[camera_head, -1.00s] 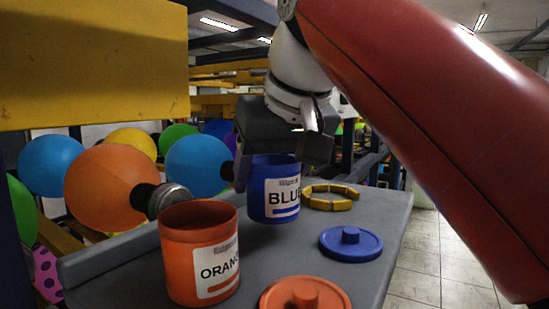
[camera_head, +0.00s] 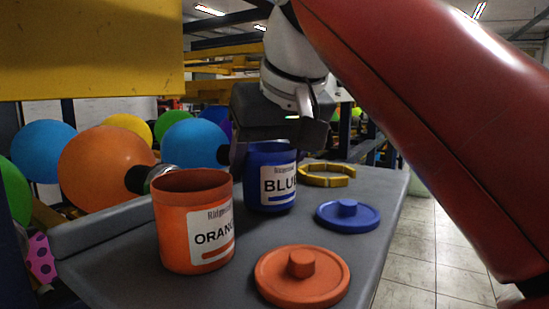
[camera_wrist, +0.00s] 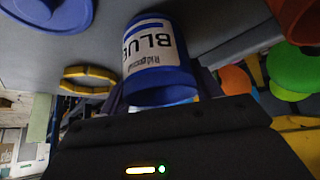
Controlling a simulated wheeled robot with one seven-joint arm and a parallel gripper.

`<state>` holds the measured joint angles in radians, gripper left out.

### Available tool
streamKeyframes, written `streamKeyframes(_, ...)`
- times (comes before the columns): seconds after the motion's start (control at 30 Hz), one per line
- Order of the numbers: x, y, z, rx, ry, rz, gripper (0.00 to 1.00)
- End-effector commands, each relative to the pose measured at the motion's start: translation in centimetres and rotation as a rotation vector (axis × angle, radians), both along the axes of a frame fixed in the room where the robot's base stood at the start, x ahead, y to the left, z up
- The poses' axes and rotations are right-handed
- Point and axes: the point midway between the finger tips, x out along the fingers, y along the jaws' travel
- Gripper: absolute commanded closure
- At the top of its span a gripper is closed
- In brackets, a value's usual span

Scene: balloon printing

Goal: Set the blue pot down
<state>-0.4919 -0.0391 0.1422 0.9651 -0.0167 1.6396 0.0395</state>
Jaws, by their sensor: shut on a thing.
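The blue pot (camera_head: 266,182) is upright on or just above the grey table (camera_head: 215,262), behind the orange pot. I cannot tell if its base touches the table. My gripper (camera_head: 271,148) is shut on the blue pot from above and behind. In the wrist view the blue pot (camera_wrist: 160,62) shows upside down between the fingers, with its label facing the camera.
An open orange pot (camera_head: 196,228) stands in front left. The orange lid (camera_head: 302,283), blue lid (camera_head: 347,218) and a yellow ring (camera_head: 327,181) lie to the right. Balloons (camera_head: 108,166) crowd the left edge. Bare table lies between the blue pot and the lids.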

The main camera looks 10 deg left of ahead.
Motion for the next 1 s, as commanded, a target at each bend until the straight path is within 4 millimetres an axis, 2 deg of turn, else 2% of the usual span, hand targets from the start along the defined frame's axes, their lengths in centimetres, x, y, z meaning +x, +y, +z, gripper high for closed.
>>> streamKeyframes(0.33, 0.0, 0.0, -0.7, 0.001, -0.002, 0.0, 0.65)
streamKeyframes(0.37, 0.0, 0.0, -0.7, 0.001, -0.002, 0.0, 0.34)
streamKeyframes(0.53, 0.0, 0.0, -0.6, 0.001, -0.001, 0.0, 0.11)
streamKeyframes(0.83, -0.1, 0.0, -0.5, 0.0, 0.0, 0.0, 0.11)
streamKeyframes(1.0, -1.0, -0.6, 1.5, 0.002, -0.002, 0.0, 0.11)
